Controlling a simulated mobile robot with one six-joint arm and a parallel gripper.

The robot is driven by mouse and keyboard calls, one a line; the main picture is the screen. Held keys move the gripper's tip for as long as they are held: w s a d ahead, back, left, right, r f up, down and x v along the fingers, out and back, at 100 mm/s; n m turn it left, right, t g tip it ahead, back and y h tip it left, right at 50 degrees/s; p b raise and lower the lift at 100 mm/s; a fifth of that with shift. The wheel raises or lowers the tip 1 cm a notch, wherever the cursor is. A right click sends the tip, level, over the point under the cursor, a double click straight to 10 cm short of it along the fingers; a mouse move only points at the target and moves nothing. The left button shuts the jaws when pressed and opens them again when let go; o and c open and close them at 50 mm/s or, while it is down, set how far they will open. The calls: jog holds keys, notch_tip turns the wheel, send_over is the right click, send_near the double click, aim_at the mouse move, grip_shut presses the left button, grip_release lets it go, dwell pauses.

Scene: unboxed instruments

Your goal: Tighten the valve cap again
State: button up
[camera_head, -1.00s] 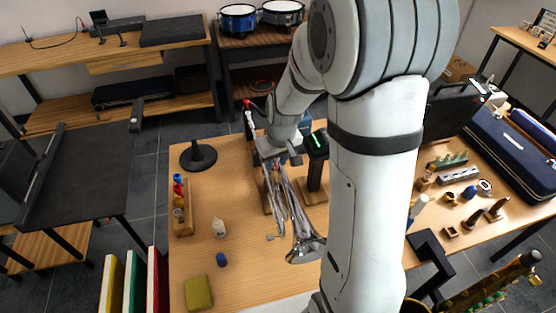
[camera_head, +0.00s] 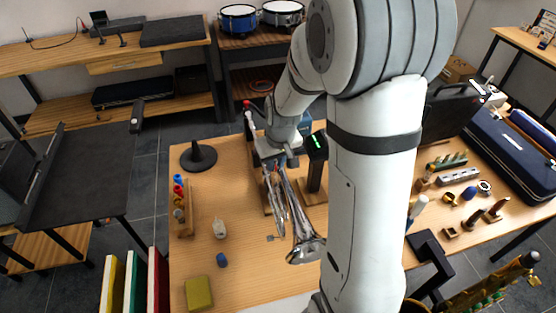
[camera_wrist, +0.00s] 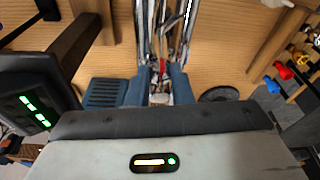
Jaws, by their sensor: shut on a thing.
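A silver trumpet (camera_head: 303,232) rests on a stand on the wooden table, its bell toward the front edge. My gripper (camera_head: 268,165) is over the trumpet's far end, pointing down. In the wrist view, the blue fingers of my gripper (camera_wrist: 160,82) are closed around a small silvery part at the valves, which I take to be the valve cap (camera_wrist: 159,98). A small red spot shows just beyond it. The trumpet's tubes (camera_wrist: 165,25) run up out of that view. The cap is mostly hidden by the fingers, and its seating cannot be seen.
A dark post with a green display (camera_head: 316,150) stands close on the right.

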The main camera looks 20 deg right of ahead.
jog(key=m, duration=0.3)
jog(key=shift+m+h, duration=0.3)
jog(key=shift+h, duration=0.1)
jog(key=shift+f+m+h+b, duration=0.1)
jog(key=shift+m+h+b, duration=0.2)
jog(key=shift+m+b, duration=1.45)
jog(key=shift+m, duration=0.85)
jog(key=o, duration=0.6)
jog(key=shift+s+d, duration=0.1)
jog(key=shift+d, duration=0.05)
jog(key=shift+r, duration=0.2)
jog(key=shift+w+d+p+v, duration=0.1)
jog(key=shift+w+p+v, duration=0.1)
jog(key=shift+p+v, duration=0.75)
jog(key=shift+w+d+p+v, duration=0.1)
jog(key=shift+w+p+v, duration=0.3)
jog(key=shift+v, duration=0.9)
jog(key=shift+w+d+p+v, duration=0.1)
jog(key=shift+p+v, duration=0.75)
jog(key=shift+v, duration=0.25)
jog(key=shift+a+r, duration=0.1)
